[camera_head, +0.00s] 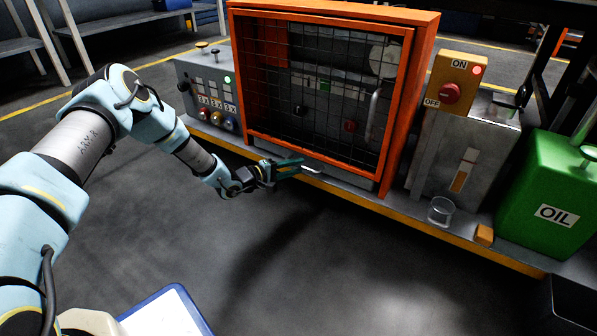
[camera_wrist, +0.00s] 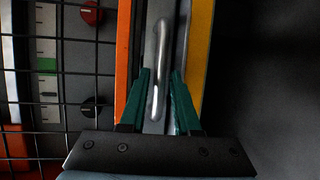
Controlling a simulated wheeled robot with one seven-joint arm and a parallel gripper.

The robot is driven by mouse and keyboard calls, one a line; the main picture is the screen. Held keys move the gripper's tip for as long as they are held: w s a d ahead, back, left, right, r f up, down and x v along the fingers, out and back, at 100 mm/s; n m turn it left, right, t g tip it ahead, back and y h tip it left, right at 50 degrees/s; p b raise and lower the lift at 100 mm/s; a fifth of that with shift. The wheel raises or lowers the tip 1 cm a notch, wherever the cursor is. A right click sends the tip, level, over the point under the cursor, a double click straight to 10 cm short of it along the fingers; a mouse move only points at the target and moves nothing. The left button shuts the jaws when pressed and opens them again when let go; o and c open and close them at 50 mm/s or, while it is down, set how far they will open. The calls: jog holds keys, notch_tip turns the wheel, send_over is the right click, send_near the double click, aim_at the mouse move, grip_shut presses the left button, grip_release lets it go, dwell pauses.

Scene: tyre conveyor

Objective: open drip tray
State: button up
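The drip tray (camera_head: 345,181) is a low grey drawer front under the orange-framed mesh cage. It looks shut, flush with the base. Its silver bar handle (camera_head: 312,171) sticks out at the front. My gripper (camera_head: 290,168) is at the handle's left end in the head view. In the wrist view, the handle (camera_wrist: 161,45) runs up the picture, its near end between the two green fingertips of my gripper (camera_wrist: 160,80). The fingers are apart, with gaps on both sides of the handle. The tray's grey front (camera_wrist: 181,42) shows behind it.
The orange cage (camera_head: 412,95) stands directly above the tray. A control box (camera_head: 208,95) is on the left. A switch box (camera_head: 455,85), glass cup (camera_head: 440,210), orange block (camera_head: 484,235) and green oil can (camera_head: 550,195) are on the right. The floor in front is clear.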

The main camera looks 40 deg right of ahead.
jog(key=shift+x, duration=0.8)
jog(key=shift+c, duration=0.4)
grip_shut()
dwell(0.5)
